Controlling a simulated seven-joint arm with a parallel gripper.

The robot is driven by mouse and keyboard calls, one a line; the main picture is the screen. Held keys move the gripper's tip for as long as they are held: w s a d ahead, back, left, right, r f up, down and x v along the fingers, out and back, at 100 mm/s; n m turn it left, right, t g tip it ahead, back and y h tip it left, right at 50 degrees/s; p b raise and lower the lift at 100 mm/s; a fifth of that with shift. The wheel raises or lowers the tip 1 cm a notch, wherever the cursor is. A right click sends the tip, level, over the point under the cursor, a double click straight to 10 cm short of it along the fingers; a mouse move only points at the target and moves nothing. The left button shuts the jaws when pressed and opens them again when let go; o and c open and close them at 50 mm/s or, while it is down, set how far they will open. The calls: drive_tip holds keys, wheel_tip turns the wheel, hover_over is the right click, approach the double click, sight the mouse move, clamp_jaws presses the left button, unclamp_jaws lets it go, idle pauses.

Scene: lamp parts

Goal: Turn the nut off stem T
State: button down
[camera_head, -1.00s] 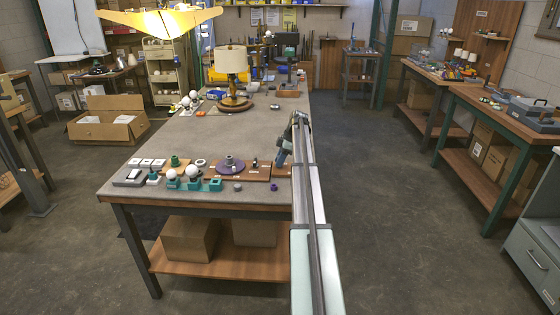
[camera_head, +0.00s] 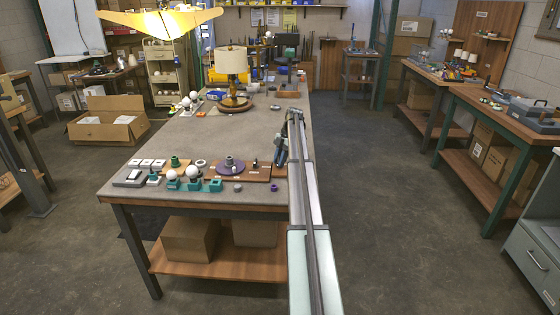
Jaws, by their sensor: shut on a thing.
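My gripper (camera_head: 281,160) is low over the right edge of the bench, at the right end of a brown wooden board (camera_head: 262,178). It is shut on a small part, most likely the nut, which is too small and too covered to make out. Stem T cannot be told apart from the gripper at this size. A small upright post (camera_head: 255,164) stands on the board left of the gripper, apart from it. The board also bears a purple disc (camera_head: 230,167) with a grey hub.
Teal holders with white bulbs (camera_head: 193,172) stand left of the board. A small grey piece (camera_head: 238,187) lies in front. A lamp (camera_head: 231,75) stands farther back. The middle of the grey bench top (camera_head: 180,135) is clear. My arm runs along the bench's right edge.

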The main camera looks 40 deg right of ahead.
idle(0.3)
drive_tip(key=shift+w+n+g, duration=0.2)
drive_tip(key=shift+n+g, duration=0.3)
drive_tip(key=shift+n, duration=0.7)
drive_tip(key=n, duration=0.2)
drive_tip(key=n+g, duration=0.1)
drive_tip(key=n, duration=0.1)
drive_tip(key=shift+a+n+g+h, duration=0.1)
drive_tip(key=shift+n+g+h, duration=0.2)
drive_tip(key=c, duration=1)
unclamp_jaws()
